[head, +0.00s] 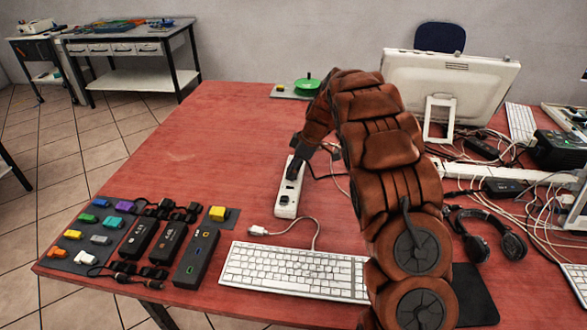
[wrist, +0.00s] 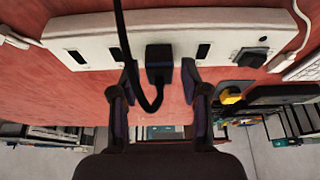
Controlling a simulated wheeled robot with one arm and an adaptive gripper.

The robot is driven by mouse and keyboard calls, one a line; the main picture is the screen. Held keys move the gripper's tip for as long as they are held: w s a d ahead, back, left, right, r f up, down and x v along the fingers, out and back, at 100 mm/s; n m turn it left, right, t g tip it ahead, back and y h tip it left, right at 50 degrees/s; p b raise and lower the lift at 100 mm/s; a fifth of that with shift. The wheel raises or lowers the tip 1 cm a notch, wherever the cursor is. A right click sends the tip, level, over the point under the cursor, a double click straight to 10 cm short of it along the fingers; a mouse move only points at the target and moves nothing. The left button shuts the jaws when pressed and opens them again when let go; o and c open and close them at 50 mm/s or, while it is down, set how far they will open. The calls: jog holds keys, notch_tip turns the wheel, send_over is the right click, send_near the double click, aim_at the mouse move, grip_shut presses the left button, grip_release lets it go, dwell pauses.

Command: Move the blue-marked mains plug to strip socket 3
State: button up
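A white power strip (head: 287,201) lies on the red table, and it spans the top of the wrist view (wrist: 98,38). A black plug (wrist: 159,62) is at the strip's middle socket position, with its black cable looping below it. I see no blue mark on it; whether it is fully seated is unclear. My gripper (wrist: 159,78) has one finger on each side of this plug, with visible gaps. It also shows over the strip in the head view (head: 299,150). A second black plug (wrist: 249,57) sits near the strip's right end. The slots between and left of them look empty.
A white keyboard (head: 296,270), black adapters (head: 168,243) and several coloured blocks lie at the front. A white cable end (head: 258,230) lies near the strip. The monitor (head: 450,85), tangled cables and headphones (head: 487,230) are right. The table's back left is clear.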

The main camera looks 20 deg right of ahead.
jog(key=shift+o, duration=0.4)
jog(key=v, duration=1.2)
